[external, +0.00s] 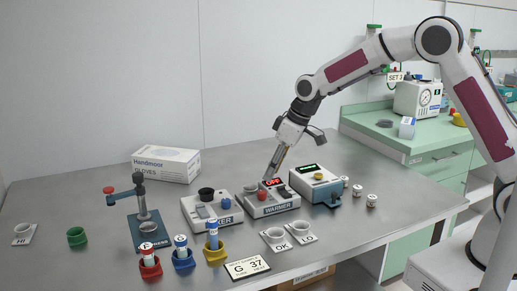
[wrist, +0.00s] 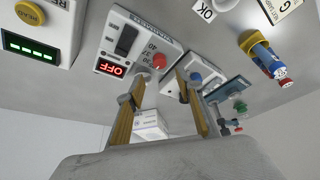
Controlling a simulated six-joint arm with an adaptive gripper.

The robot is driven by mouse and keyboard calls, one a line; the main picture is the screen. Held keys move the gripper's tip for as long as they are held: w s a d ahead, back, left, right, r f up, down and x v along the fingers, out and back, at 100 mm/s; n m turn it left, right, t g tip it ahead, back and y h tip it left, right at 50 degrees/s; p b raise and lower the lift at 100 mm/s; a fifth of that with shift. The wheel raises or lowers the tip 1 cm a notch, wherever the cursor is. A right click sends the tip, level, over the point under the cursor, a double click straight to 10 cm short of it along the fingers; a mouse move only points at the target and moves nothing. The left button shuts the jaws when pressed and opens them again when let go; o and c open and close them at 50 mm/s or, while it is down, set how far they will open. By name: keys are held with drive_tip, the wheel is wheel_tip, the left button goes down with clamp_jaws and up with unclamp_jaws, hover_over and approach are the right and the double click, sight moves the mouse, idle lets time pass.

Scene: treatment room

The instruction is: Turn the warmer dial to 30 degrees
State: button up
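The warmer (external: 270,207) is a white box on the steel table, labelled WARMER. Its red display (external: 272,182) reads OFF; it also shows in the wrist view (wrist: 111,68). The red dial (wrist: 158,61) sits beside printed numbers, among them 30 and 40; its pointer is too small to read. A black rocker switch (wrist: 126,40) is on the same face. My gripper (external: 269,177) is low over the back of the warmer. In the wrist view my gripper's fingers (wrist: 160,85) are apart and empty, with the dial seen just beyond the gap between their tips. Contact cannot be told.
The mixer (external: 212,214) with a blue knob stands close on the left. A box with a green display (external: 315,183) stands close on the right. Cups on cards (external: 275,238) are in front. A glove box (external: 166,165) lies behind. The back right tabletop is clear.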

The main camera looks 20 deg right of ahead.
sight(262, 192)
drive_tip(key=shift+f, duration=0.15)
drive_tip(key=shift+x, duration=3.8)
clamp_jaws()
